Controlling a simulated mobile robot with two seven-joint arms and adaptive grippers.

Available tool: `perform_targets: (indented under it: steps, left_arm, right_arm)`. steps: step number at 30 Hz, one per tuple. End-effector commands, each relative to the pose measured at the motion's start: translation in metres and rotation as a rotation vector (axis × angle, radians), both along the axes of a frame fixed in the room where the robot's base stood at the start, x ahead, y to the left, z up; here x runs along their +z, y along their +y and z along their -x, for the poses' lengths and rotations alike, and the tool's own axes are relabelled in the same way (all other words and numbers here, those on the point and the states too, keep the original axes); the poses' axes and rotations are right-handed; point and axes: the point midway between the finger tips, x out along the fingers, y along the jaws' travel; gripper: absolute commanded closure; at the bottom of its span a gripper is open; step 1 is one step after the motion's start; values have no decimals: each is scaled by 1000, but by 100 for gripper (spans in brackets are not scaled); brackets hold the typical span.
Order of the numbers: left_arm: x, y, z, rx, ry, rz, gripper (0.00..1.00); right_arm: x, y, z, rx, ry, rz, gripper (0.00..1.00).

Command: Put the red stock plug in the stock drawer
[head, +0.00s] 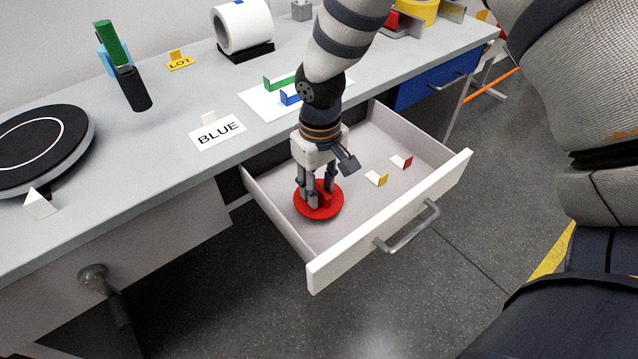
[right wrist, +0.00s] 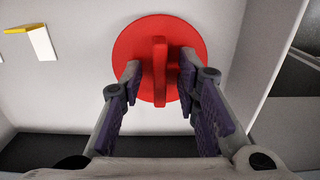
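The stock drawer (head: 390,228) is pulled open below the bench, with white walls and a pale floor. The red stock plug (head: 326,213), a round disc with an upright grip bar, is inside the drawer, towards its left end, and appears to lie on the floor. My right gripper (head: 316,196) reaches down over it from above. In the right wrist view the plug (right wrist: 128,45) shows its bar between my two fingers (right wrist: 160,72), with a gap on each side, so the gripper is open around the bar. My left gripper is not in view.
A yellow-marked card (head: 377,179) and a red-marked card (head: 401,162) stand in the drawer to the right. The bench holds a black turntable (head: 40,150), a green-and-black cylinder (head: 130,88), a white roll (head: 243,25) and a BLUE sign (head: 217,132). A blue drawer (head: 425,84) is closed.

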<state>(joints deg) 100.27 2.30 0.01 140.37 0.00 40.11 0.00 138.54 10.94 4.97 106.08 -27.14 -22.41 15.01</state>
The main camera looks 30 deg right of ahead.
Motion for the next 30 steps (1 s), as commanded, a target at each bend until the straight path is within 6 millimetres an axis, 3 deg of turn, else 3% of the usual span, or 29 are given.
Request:
perform_targets:
  steps: [4, 12, 16, 21, 30]
  left_arm:
    - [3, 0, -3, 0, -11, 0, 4]
    - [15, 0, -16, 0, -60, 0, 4]
    - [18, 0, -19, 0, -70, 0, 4]
    - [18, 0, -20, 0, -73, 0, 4]
    - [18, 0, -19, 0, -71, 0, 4]
  right_arm:
    - [16, 0, -1, 0, -6, 1, 71]
    - [91, -1, -2, -1, -13, 0, 71]
    - [114, -1, -1, 0, -8, 0, 71]
    - [124, -1, 0, -1, -1, -1, 71]
    - [124, -1, 0, 0, 1, 0, 71]
